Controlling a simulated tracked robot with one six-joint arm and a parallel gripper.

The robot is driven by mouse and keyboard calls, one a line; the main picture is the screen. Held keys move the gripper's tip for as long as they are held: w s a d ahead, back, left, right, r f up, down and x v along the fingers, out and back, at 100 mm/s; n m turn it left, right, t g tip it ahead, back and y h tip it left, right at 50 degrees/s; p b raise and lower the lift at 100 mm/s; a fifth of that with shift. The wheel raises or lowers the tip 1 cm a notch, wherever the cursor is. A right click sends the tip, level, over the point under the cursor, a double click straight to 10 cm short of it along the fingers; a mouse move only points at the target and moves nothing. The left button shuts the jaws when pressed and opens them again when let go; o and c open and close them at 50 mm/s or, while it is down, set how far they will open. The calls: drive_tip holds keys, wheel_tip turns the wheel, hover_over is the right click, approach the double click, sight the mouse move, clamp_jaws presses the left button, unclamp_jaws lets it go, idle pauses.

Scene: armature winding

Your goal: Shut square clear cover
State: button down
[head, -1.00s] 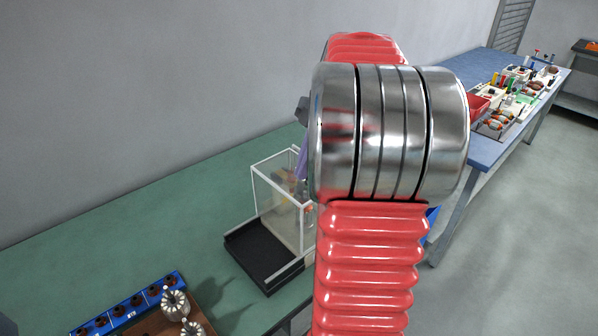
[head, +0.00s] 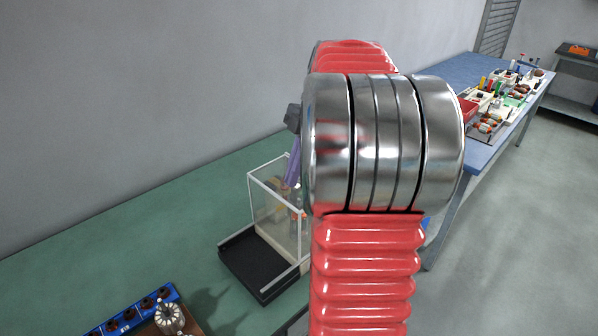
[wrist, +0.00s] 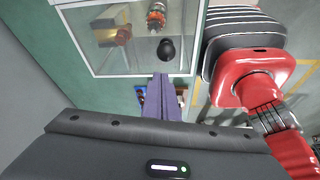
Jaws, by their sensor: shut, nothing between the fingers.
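The square clear cover (head: 266,206) is a see-through box with pale edges. It stands on a black base (head: 258,270) on the green bench, and the near-left part of the base is bare. In the wrist view the cover (wrist: 120,62) fills the upper middle, with a black knob (wrist: 167,50) on it. A copper-and-metal armature (wrist: 156,17) and a brass block show through it. My gripper (wrist: 160,80) has purple fingers, closed together and empty, with tips near the cover's edge below the knob. Contact cannot be told. In the head view my arm hides the cover's right side.
A blue rack (head: 117,322) with several dark parts and an armature (head: 169,318) stand at the near left of the green bench (head: 130,225). A blue table (head: 445,72) with several trays is at the far right. The bench left of the base is clear.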

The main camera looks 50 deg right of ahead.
drive_tip(key=shift+w+a+r, duration=0.1)
drive_tip(key=shift+w+a, duration=0.05)
drive_tip(key=shift+a, duration=0.4)
drive_tip(key=shift+w+a+r, duration=0.1)
drive_tip(key=shift+a, duration=0.4)
drive_tip(key=v, duration=1)
drive_tip(key=shift+d+f, duration=0.1)
